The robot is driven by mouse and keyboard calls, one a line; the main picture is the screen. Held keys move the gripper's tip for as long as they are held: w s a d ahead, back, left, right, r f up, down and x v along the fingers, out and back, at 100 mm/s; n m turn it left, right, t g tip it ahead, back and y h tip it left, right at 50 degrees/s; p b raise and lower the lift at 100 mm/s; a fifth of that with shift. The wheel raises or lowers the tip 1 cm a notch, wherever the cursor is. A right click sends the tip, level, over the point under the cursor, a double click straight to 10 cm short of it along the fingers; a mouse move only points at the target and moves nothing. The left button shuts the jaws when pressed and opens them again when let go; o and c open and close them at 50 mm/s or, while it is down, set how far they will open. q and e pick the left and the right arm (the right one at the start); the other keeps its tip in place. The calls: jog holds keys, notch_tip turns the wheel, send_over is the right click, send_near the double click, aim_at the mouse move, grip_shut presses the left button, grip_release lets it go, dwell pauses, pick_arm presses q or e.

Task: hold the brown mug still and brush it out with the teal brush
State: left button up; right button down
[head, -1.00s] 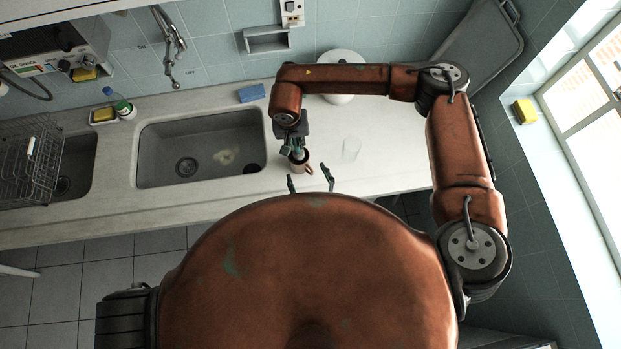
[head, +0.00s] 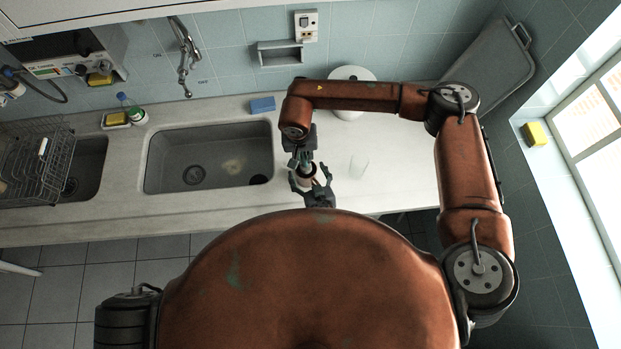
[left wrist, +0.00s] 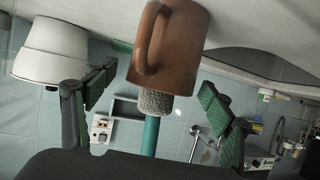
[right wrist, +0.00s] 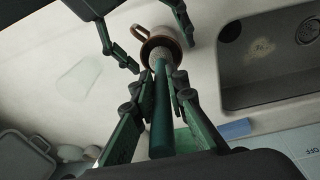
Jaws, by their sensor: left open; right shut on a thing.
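The brown mug (left wrist: 180,45) stands upright on the counter, its handle on the left in the left wrist view, which is upside down. It also shows in the right wrist view (right wrist: 158,42). My left gripper (head: 311,172) is open, its fingers spread to either side of the mug with gaps visible. My right gripper (right wrist: 160,85) is shut on the handle of the teal brush (right wrist: 162,115), above the mug. The brush's grey bristle head (left wrist: 155,102) points down into the mug's mouth. Its upper part shows above the rim; its lower end is hidden inside.
A clear glass (head: 359,166) stands on the counter right of the mug. The sink (head: 210,160) lies to the left. A blue sponge (head: 262,105) and a white round container (head: 350,78) are at the back. The counter right of the glass is clear.

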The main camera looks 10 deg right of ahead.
aim_at(306, 161)
pick_arm(q)
jog(key=shift+w+a+f, duration=0.1)
jog(key=shift+w, duration=0.25)
jog(key=shift+c, duration=0.3)
jog(key=c, duration=1.4)
jog(key=shift+c, duration=0.2)
pick_arm(e)
jog(key=shift+g+y, duration=0.4)
jog(key=shift+g, duration=0.2)
jog(key=r, duration=0.2)
jog(key=w+r, duration=0.1)
jog(key=r, duration=0.4)
jog(key=shift+w+d+r, duration=0.15)
jog(key=shift+d+r, duration=0.25)
jog(key=shift+f, duration=6.45)
